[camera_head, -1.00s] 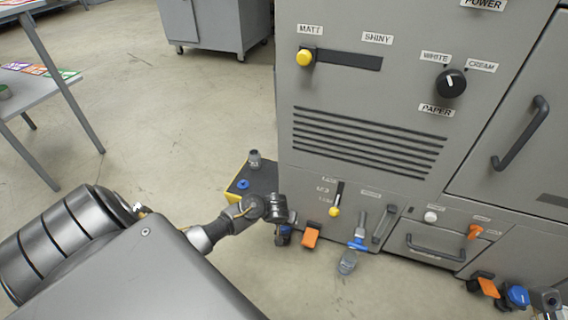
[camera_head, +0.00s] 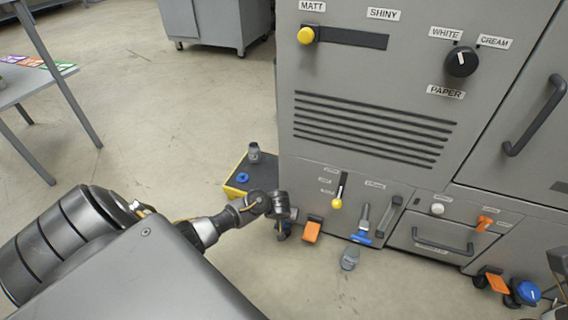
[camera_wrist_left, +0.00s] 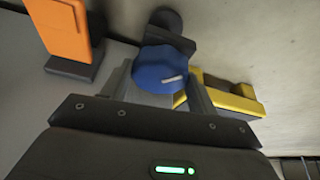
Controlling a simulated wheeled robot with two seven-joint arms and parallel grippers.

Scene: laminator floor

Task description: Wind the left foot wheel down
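The left foot wheel (camera_wrist_left: 160,72) is a blue knob with a white mark, low at the machine's left front corner. In the wrist view it sits between the two fingers of my left gripper (camera_wrist_left: 158,92), which lie along its sides. Whether they press on it does not show. In the head view my left gripper (camera_head: 283,215) reaches down at that corner and mostly hides the wheel. At the lower right edge a dark part, probably of my right arm, is cut off; its fingers cannot be made out.
An orange lever (camera_head: 312,230) is close beside the left foot wheel; it also fills the wrist view's upper left (camera_wrist_left: 62,28). Another blue wheel (camera_head: 528,292) is at right.

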